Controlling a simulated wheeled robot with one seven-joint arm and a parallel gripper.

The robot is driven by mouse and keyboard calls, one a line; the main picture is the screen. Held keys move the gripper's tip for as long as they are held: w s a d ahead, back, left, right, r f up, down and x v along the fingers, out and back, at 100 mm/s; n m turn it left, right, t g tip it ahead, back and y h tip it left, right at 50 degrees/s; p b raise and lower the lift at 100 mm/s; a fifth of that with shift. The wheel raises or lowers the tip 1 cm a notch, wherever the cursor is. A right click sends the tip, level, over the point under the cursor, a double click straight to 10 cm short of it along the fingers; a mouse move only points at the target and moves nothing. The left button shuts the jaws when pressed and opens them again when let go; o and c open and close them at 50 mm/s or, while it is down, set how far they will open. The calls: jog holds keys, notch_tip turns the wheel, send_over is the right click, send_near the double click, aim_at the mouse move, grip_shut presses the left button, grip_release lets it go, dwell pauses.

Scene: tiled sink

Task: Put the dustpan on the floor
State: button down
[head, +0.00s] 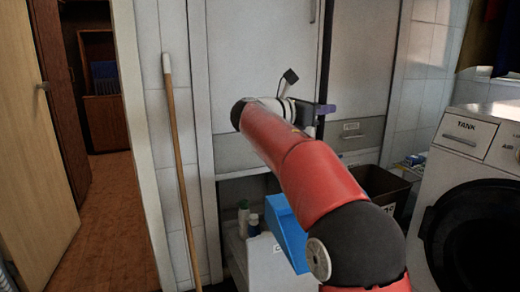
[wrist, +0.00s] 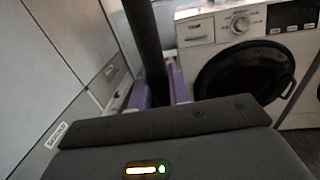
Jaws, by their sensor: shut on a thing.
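The dustpan (head: 285,233) is a blue, open-sided pan, low in the head view, with its right part hidden behind my red arm. It appears in front of a white box; I cannot tell whether it touches anything below. A long dark handle (head: 326,60) stands nearly upright behind my wrist. My gripper (head: 322,110) has purple fingers and is shut on this handle. In the wrist view the dark handle (wrist: 148,50) passes between the purple fingers of my gripper (wrist: 167,92). The join between handle and pan is hidden by my arm.
A washing machine (head: 470,170) stands at the right and a dark bin (head: 385,188) beside it. A wooden broomstick (head: 178,165) leans on the left wall. White cabinets (head: 260,70) stand behind, with a white box (head: 268,262) and bottles below. A doorway shows brown floor (head: 118,215) at left.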

jog(key=s+f+n+t+y, duration=0.2)
jog(key=s+f, duration=0.2)
jog(key=f, duration=1.4)
jog(key=s+f+n+t+y, duration=0.2)
jog(key=s+f, duration=0.2)
jog(key=f, duration=1.4)
jog(key=s+f+n+t+y, duration=0.2)
jog(key=s+f, duration=0.3)
jog(key=f, duration=1.3)
jog(key=shift+f+t+y, duration=0.2)
jog(key=shift+t+y, duration=0.3)
jog(key=shift+d, duration=0.15)
